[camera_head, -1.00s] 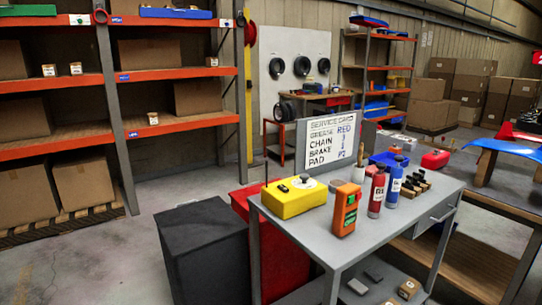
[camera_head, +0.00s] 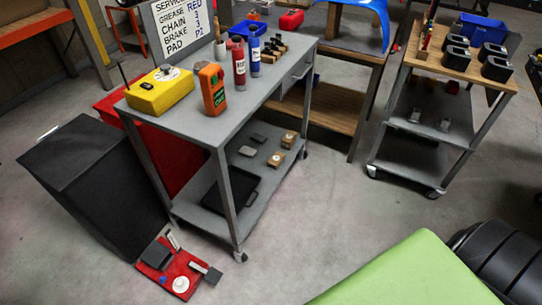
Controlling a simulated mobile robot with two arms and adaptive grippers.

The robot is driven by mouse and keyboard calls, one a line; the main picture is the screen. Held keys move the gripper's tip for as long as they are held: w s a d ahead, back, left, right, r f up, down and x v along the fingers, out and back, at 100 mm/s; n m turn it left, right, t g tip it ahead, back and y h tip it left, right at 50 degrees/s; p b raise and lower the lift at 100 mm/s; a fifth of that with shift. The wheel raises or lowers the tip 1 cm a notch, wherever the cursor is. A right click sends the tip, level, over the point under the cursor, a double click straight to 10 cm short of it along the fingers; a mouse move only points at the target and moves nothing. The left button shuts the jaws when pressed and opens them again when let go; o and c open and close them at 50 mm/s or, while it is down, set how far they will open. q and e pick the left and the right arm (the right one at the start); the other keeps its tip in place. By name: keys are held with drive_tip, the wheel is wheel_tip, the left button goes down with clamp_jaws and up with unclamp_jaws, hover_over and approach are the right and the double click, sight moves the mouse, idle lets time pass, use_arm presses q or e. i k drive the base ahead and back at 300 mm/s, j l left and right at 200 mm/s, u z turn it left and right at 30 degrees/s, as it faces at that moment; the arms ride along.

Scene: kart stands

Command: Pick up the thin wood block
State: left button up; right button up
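Neither of my grippers is in view. Two small wood-coloured blocks lie on the lower shelf (camera_head: 232,200) of the grey cart, near its right end. One block (camera_head: 289,138) is farther back and the other block (camera_head: 276,159) is nearer the front. Each has a dark mark or part on it. They are too small here to tell which is the thin one.
The cart's top (camera_head: 205,118) holds a yellow box (camera_head: 160,95), an orange device (camera_head: 212,90) and bottles. A black tray (camera_head: 231,188) and grey pieces share the lower shelf. A black bin (camera_head: 90,175) stands left. Grey floor (camera_head: 320,215) is clear right of the cart.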

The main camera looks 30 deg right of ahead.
sight(277, 158)
drive_tip(key=i+l, duration=0.1)
drive_tip(key=l, duration=0.3)
drive_tip(key=i+l, duration=0.1)
drive_tip(key=l, duration=0.3)
drive_tip(key=i+l, duration=0.1)
drive_tip(key=l, duration=0.3)
